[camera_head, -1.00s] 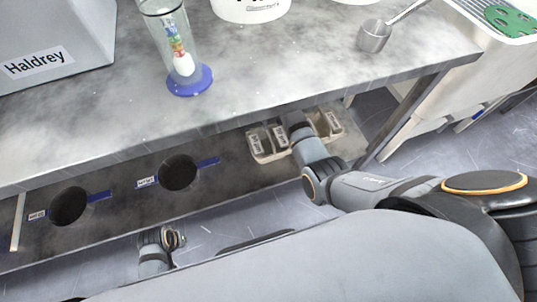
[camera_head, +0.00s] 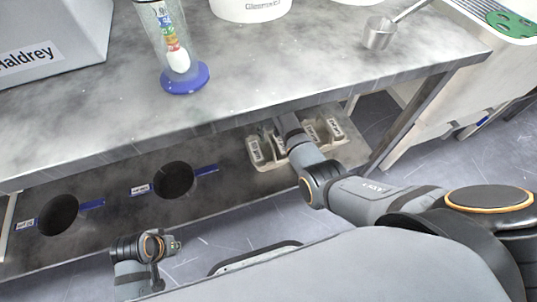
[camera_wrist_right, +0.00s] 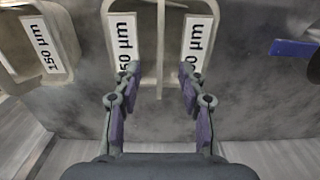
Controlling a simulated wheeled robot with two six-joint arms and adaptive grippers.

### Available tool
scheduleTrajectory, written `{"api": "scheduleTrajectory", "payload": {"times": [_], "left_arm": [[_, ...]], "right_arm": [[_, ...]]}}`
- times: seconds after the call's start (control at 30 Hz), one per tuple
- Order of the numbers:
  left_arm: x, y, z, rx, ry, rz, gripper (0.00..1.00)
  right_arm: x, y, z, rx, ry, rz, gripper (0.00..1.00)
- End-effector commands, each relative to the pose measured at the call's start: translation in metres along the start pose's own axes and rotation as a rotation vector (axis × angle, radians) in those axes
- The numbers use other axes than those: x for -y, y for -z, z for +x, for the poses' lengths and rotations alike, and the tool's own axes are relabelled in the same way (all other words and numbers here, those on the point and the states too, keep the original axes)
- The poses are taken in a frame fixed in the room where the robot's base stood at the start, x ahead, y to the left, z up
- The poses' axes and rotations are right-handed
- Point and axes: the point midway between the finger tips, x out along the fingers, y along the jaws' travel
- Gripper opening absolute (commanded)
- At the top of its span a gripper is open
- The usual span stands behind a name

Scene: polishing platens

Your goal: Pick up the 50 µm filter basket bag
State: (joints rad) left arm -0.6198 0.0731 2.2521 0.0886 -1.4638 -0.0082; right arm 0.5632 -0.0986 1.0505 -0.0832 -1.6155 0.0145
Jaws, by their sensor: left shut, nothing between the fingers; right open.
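A beige holder (camera_head: 262,165) with several labelled bags sits on the lower shelf under the table. The right wrist view shows a bag labelled 150 µm (camera_wrist_right: 42,42) at left. Two more labels, a middle one (camera_wrist_right: 122,35) and a right one (camera_wrist_right: 198,38), read 50 µm in their visible part; fingers cover their lower ends, so a leading digit may be hidden. My right gripper (camera_wrist_right: 157,75) is open at these two labels, with a beige upright divider between its fingers. I cannot tell whether it touches anything. My left gripper (camera_head: 176,245) is shut and empty, in front of the shelf.
The tabletop edge (camera_head: 200,138) overhangs the shelf. The shelf has two dark round holes (camera_head: 174,180) with blue strips beside them. A clear cylinder on a blue base (camera_head: 184,78) and a metal ladle (camera_head: 380,36) stand on top. A table leg (camera_head: 412,122) is right of the holder.

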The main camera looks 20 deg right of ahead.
Motion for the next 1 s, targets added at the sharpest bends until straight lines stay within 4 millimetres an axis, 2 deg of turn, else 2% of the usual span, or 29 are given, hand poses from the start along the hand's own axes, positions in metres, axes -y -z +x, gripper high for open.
{"api": "scheduleTrajectory", "payload": {"times": [0.03,0.13,0.4,0.7,1.0], "left_arm": [[-0.002,-0.003,0.014,-0.016,-0.008,-0.001,0.0],[-0.004,-0.001,0.019,-0.05,-0.018,-0.001,0.0],[-0.005,0.001,0.019,-0.065,-0.022,-0.001,0.0],[-0.005,0.001,0.019,-0.065,-0.021,-0.001,0.0],[-0.005,0.001,0.019,-0.064,-0.021,-0.001,0.0]], "right_arm": [[0.0,0.0,0.015,0.002,0.0,0.0,0.41],[0.0,0.0,0.025,0.001,0.0,0.0,0.41],[0.0,0.0,0.026,0.0,0.0,0.001,0.41],[0.0,0.0,0.026,0.0,0.0,0.001,0.0],[0.0,0.0,0.026,0.0,0.0,0.0,0.0]]}}
